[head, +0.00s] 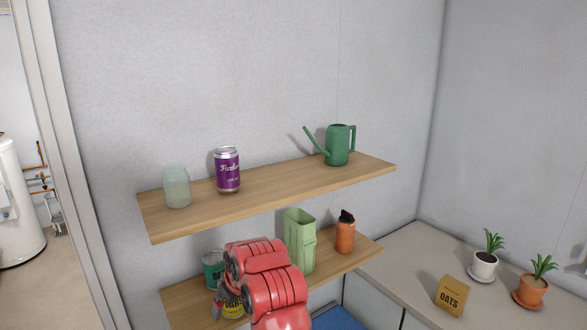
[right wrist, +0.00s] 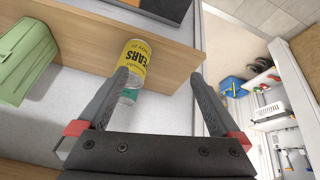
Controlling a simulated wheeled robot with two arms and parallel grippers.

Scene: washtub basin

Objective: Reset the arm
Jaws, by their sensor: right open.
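My right arm (head: 265,285), red, reaches toward the lower wooden shelf (head: 335,255) in the head view. Its wrist hides most of the right gripper there. In the right wrist view the right gripper (right wrist: 160,77) is open, its two dark fingers spread wide with nothing held between them. A yellow can marked PEARS (right wrist: 133,62) stands on the shelf by the left-hand fingertip, which overlaps its edge; I cannot tell whether they touch. The yellow can (head: 234,306) is partly hidden by my arm in the head view. My left gripper is not in view.
A teal can (head: 213,270), a green bin (head: 300,240) and an orange bottle (head: 345,232) stand on the lower shelf. The upper shelf (head: 270,200) holds a glass jar (head: 177,188), a purple can (head: 227,172) and a watering can (head: 338,145). A counter (head: 400,262) is at right.

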